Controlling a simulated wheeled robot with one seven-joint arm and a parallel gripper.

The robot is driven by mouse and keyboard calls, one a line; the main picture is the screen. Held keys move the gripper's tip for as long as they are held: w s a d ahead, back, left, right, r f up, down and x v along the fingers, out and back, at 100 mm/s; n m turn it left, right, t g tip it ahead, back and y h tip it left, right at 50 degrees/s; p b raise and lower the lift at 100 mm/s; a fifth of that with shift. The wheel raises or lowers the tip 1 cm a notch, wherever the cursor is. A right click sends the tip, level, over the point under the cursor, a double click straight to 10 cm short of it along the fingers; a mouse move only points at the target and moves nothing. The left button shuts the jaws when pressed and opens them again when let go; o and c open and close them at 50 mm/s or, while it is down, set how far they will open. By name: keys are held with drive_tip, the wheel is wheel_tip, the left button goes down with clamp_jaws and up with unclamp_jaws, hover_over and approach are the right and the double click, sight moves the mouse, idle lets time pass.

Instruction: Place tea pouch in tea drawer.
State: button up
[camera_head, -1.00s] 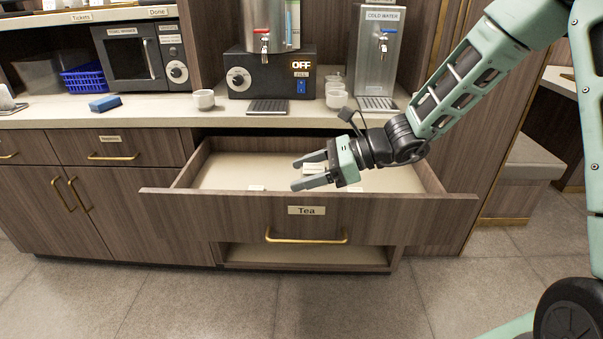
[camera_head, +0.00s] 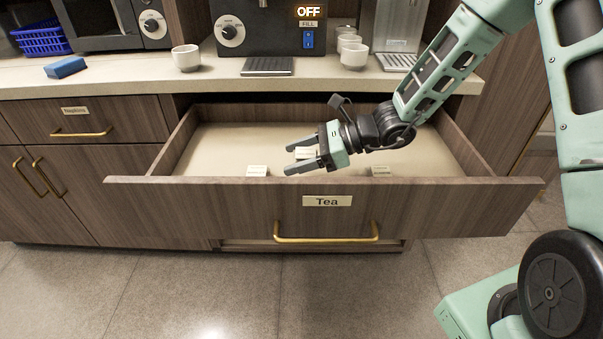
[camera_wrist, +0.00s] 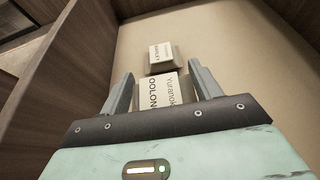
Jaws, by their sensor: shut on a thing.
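The tea drawer (camera_head: 420,192), labelled Tea, is pulled open below the counter. My gripper (camera_head: 303,156) is inside the drawer's opening, its fingers pointing left. It is shut on a pale tea pouch (camera_wrist: 157,90), printed with text reading in part "OOLON", between the two fingers in the wrist view. In the head view only a small part of this pouch (camera_head: 305,152) shows between the fingers. Whether it touches the drawer floor I cannot tell. Another labelled pouch (camera_wrist: 162,55) lies just beyond it on the drawer floor.
Pouches stand near the drawer's front wall, one at left (camera_head: 257,170) and one at right (camera_head: 381,170). The drawer floor (camera_head: 235,140) is mostly bare. Cups (camera_head: 186,58), a blue sponge (camera_head: 65,67) and a water heater (camera_head: 262,25) are on the counter above.

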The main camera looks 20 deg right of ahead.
drive_tip(key=shift+f+b, duration=0.45)
drive_tip(key=shift+f, duration=2.05)
drive_tip(key=o, duration=1)
drive_tip(key=shift+f, duration=0.1)
drive_tip(key=shift+r, duration=0.2)
drive_tip(key=p+v, duration=0.2)
drive_tip(key=v, duration=1)
